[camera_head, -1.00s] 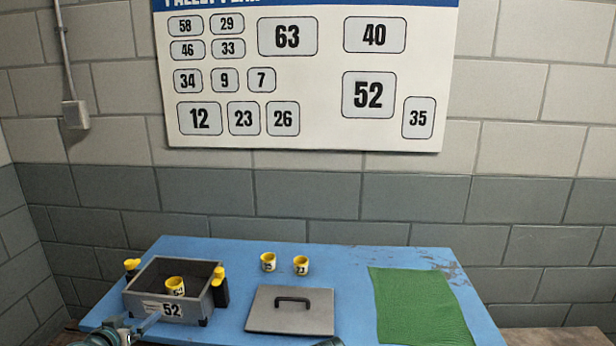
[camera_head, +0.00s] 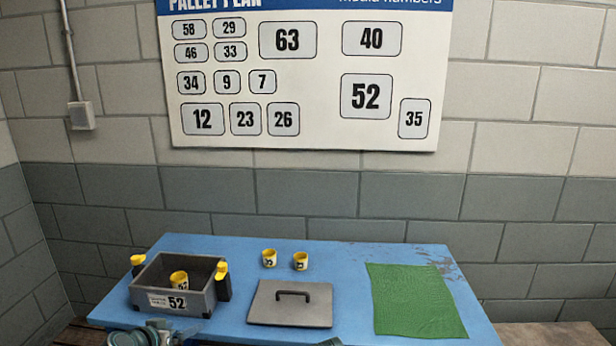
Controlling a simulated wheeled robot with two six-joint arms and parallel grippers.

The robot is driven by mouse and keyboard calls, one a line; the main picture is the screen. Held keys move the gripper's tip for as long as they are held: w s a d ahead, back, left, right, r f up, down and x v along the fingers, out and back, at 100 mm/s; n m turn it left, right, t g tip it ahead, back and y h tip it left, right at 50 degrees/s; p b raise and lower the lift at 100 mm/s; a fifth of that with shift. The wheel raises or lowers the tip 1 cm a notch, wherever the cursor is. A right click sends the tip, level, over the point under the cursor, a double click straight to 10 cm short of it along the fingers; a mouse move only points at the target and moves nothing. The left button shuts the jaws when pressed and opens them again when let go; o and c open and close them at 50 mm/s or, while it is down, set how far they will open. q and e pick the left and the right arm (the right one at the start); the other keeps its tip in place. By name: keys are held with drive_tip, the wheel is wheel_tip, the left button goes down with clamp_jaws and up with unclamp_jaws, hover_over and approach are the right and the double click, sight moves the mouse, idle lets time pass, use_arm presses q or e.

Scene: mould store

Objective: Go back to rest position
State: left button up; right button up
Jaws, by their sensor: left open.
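My left gripper (camera_head: 165,326) is at the bottom edge of the head view, in front of the grey box, apart from it and empty. Its fingertips are small and partly blurred; it is open. A small dark piece (camera_head: 330,342) at the bottom edge may be part of my right arm; its gripper does not show. The grey open box (camera_head: 207,303) is labelled 52 and stands at the table's left. A yellow and white numbered cup (camera_head: 179,279) is inside it. Two similar cups, one (camera_head: 269,258) and another (camera_head: 300,261), stand behind the lid.
The grey lid (camera_head: 315,312) with a dark handle lies flat on the blue table (camera_head: 350,255). A green mat (camera_head: 415,300) lies at the right. Yellow-topped clamps flank the box. A numbered pallet plan board (camera_head: 300,75) hangs on the block wall behind.

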use_arm(q)
drive_tip(key=s+d+f+m+g+h+p, duration=0.1)
drive_tip(key=s+d+f+m+g+h, duration=0.15)
drive_tip(key=d, duration=0.85)
drive_tip(key=s+d+f+g+y+p, duration=0.2)
drive_tip(key=s+d+g+y+p, duration=0.2)
drive_tip(key=s+d+g, duration=0.5)
drive_tip(key=s+d+y, duration=0.2)
drive_tip(key=s+d, duration=0.4)
drive_tip(key=shift+d, duration=0.35)
